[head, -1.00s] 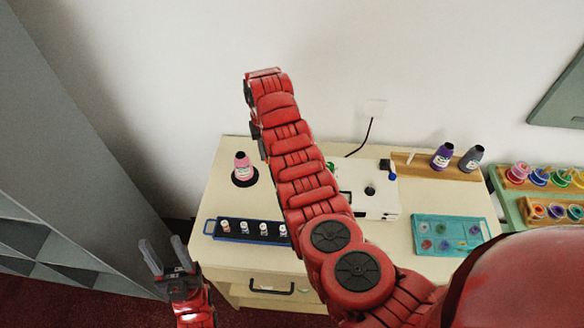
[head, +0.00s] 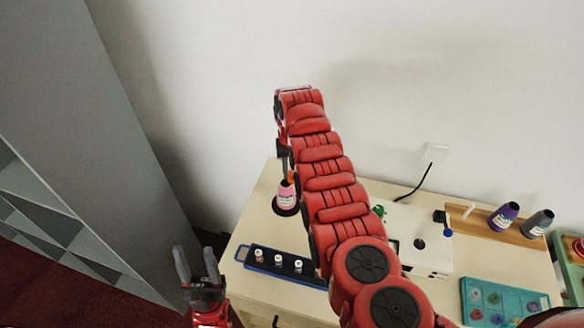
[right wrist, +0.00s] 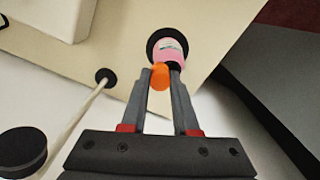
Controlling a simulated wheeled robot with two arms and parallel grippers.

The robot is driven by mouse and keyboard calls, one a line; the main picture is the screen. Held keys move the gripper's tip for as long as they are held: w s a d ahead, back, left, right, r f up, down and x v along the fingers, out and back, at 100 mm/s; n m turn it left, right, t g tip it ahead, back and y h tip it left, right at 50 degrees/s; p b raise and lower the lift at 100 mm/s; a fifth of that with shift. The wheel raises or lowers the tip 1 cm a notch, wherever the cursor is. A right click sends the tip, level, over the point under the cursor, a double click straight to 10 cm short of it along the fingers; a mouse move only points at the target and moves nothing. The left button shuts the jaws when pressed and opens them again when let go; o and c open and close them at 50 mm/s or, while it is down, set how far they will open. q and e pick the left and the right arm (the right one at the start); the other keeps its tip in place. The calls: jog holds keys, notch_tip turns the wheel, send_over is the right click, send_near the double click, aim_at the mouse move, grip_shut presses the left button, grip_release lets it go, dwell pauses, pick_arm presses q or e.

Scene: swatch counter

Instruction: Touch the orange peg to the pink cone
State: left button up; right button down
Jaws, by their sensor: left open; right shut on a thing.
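The pink cone (head: 286,194) has a dark tip and a white label and stands on a round black base at the counter's back left. It also shows in the right wrist view (right wrist: 168,53). My right gripper (head: 286,176) is shut on the orange peg (right wrist: 159,76), just above the cone's top. In the right wrist view the peg overlaps the cone's dark tip; I cannot tell whether they touch. In the head view only a bit of orange shows. My left gripper (head: 197,252) is open and empty, left of the counter.
A blue tray (head: 268,273) with several small vials lies in front of the cone. A white box (head: 410,225), a purple cone (head: 503,217) and a grey cone (head: 538,223) on a wooden rack, and a teal palette (head: 500,300) stand further right.

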jog(key=shift+f+b, duration=0.3)
jog(key=shift+f, duration=0.35)
dwell(0.5)
jog(key=shift+s+f, duration=0.15)
jog(key=shift+f, duration=0.05)
dwell(1.2)
jog(key=shift+r, duration=0.1)
jog(key=shift+r, duration=2.5)
